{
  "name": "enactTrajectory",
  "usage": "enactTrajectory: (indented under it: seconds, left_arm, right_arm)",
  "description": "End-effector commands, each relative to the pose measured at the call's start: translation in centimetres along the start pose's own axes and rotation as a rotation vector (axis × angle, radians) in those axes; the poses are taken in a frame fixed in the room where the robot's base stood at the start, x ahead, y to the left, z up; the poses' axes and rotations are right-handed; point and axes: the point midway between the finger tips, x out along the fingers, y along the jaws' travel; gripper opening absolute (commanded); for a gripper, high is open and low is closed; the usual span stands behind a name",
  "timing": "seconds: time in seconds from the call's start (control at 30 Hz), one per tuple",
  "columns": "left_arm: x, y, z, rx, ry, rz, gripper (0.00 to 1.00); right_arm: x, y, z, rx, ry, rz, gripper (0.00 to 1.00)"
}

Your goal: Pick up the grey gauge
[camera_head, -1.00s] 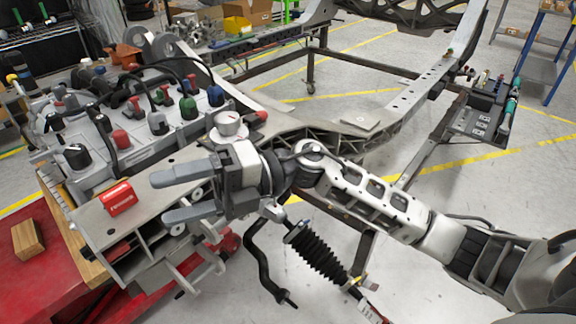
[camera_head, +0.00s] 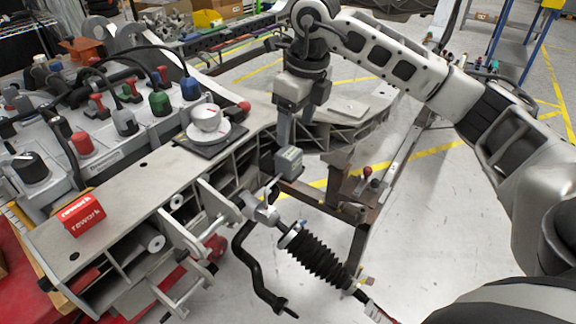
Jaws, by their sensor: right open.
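A round, light grey dial-like gauge (camera_head: 207,119) stands on a small dark plate on top of the chassis rail, left of centre; I take it to be the grey gauge. My right gripper (camera_head: 285,138) hangs with its fingers down, right of the gauge and clear of it. Its fingers are seen nearly edge-on, one largely hiding the other; it is open and not around the gauge. A small grey box-shaped piece (camera_head: 289,161) shows just below the fingertips; I cannot tell whether they touch. My left gripper is not in view.
A red "rework" block (camera_head: 81,213) lies on the chassis rail (camera_head: 135,185). A battery-like unit with cables and coloured caps (camera_head: 105,125) stands behind it. A black bellows (camera_head: 317,259) sticks out at the front. A flat grey plate (camera_head: 348,107) lies on the right crossmember.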

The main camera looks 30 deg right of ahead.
Motion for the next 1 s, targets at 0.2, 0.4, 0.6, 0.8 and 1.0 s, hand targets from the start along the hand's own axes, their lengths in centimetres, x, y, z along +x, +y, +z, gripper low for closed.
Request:
enactTrajectory:
  seconds: [0.2,0.4,0.6,0.8,1.0]
  left_arm:
    - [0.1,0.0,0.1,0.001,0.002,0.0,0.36]
    - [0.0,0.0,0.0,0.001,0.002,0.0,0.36]
    - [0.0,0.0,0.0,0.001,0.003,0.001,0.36]
    - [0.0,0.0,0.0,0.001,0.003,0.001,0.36]
    - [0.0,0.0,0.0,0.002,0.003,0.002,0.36]
  right_arm:
    - [2.7,0.1,0.0,-0.002,0.0,0.002,0.67]
    - [4.4,0.2,0.1,-0.003,0.001,0.003,0.67]
    - [7.4,0.3,0.2,-0.002,0.001,0.003,0.67]
    - [8.2,0.3,0.3,-0.002,-0.002,0.001,0.67]
    - [8.1,0.3,0.3,-0.002,-0.002,0.002,0.51]
